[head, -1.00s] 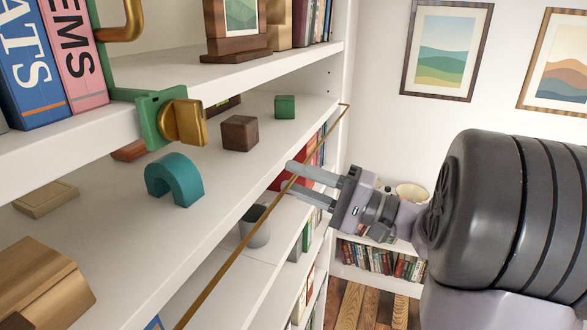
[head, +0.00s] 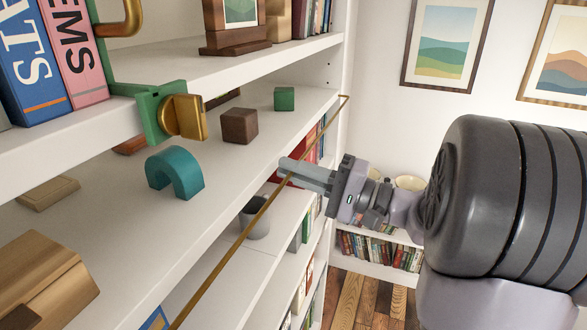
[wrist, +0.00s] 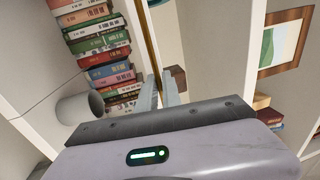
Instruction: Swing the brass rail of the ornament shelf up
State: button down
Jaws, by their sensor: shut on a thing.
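The brass rail (head: 238,240) is a thin bar running along the front of the ornament shelf (head: 110,245), from the lower left to the far upright. It lies a little below the shelf's front edge in the head view. My gripper (head: 297,174) is shut on the rail at its farther part, with the arm reaching in from the right. In the wrist view, the rail (wrist: 151,45) runs up from between my fingers (wrist: 159,92). The rail's near end is out of view.
On the shelf stand a teal arch (head: 174,173), a dark wood cube (head: 239,126), a green cube (head: 284,98) and a wooden block (head: 40,283). A green clamp with a brass knob (head: 184,116) grips the upper shelf. A grey cup (head: 255,217) stands below. Open room lies right of the shelves.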

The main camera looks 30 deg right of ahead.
jog(key=shift+r, duration=0.2)
jog(key=r+g+h+p, duration=0.1)
jog(key=p, duration=0.1)
jog(key=shift+g+p, duration=0.35)
jog(key=shift+g, duration=0.05)
jog(key=shift+w+a+r+g+h+p, duration=0.1)
jog(key=shift+r+g+h+p, duration=0.1)
jog(key=shift+g+h+p, duration=0.45)
jog(key=shift+w+a+r+g+h+p, duration=0.1)
jog(key=shift+r+g+h+p, duration=0.1)
jog(key=shift+g+h+p, duration=0.45)
jog(key=c, duration=1.5)
grip_release()
jog(key=shift+f, duration=0.1)
jog(key=v, duration=1.7)
jog(key=shift+s+d+r+b, duration=0.15)
jog(key=shift+r+b, duration=0.1)
jog(key=shift+b, duration=0.15)
